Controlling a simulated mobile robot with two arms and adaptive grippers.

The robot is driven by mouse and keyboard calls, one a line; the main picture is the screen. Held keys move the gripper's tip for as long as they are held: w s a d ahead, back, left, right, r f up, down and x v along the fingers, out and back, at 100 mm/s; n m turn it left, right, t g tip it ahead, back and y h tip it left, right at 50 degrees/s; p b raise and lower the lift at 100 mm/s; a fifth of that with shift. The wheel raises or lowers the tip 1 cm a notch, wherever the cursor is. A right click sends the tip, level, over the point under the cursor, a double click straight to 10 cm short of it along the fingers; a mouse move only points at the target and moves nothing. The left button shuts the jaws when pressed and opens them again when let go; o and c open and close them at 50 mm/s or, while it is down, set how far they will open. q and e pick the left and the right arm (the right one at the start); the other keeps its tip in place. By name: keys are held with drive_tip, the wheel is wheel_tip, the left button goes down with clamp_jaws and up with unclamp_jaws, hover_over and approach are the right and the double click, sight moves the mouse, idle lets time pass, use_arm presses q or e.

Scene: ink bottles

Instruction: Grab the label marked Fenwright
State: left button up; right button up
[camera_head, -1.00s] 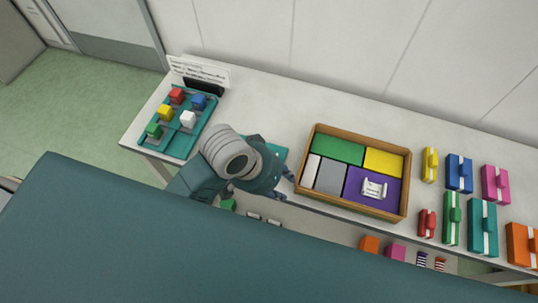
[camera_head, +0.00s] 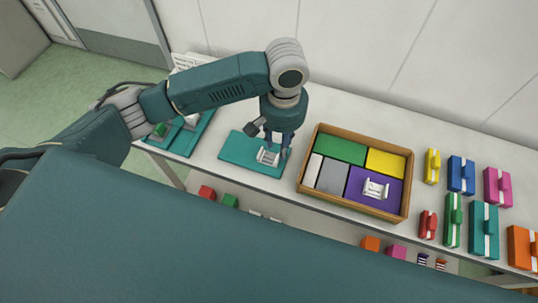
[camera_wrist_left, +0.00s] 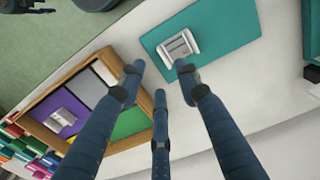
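A white label piece (camera_head: 268,156) lies on a teal mat (camera_head: 236,149) left of the wooden box; it also shows in the left wrist view (camera_wrist_left: 179,47) with dark lettering too small to read. A second white piece (camera_head: 375,189) sits in the box's purple compartment and also shows in the left wrist view (camera_wrist_left: 62,121). I cannot tell which one says Fenwright. My left gripper (camera_head: 277,142) points down over the mat, close to the label there. In the left wrist view its fingers (camera_wrist_left: 160,82) are spread and empty, the label just beyond the tips. My right gripper is out of view.
The wooden box (camera_head: 304,160) holds green, yellow, white, grey and purple sections. Several coloured bottles or boxes (camera_head: 483,230) stand to the right. A teal tray (camera_head: 185,142) at left is partly hidden by my arm. Coloured blocks show below the table edge.

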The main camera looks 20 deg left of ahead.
sight(269, 156)
use_arm(q)
wheel_tip(269, 156, down, 2)
drive_tip(key=shift+w+a+f+p, duration=0.1)
drive_tip(key=shift+f+p, duration=0.25)
drive_tip(key=shift+f, duration=0.3)
wheel_tip(269, 156, down, 4)
drive_tip(key=shift+w+f+p, duration=0.1)
drive_tip(key=shift+w+p, duration=0.05)
drive_tip(key=shift+p, duration=0.3)
drive_tip(key=shift+c, duration=0.5)
clamp_jaws()
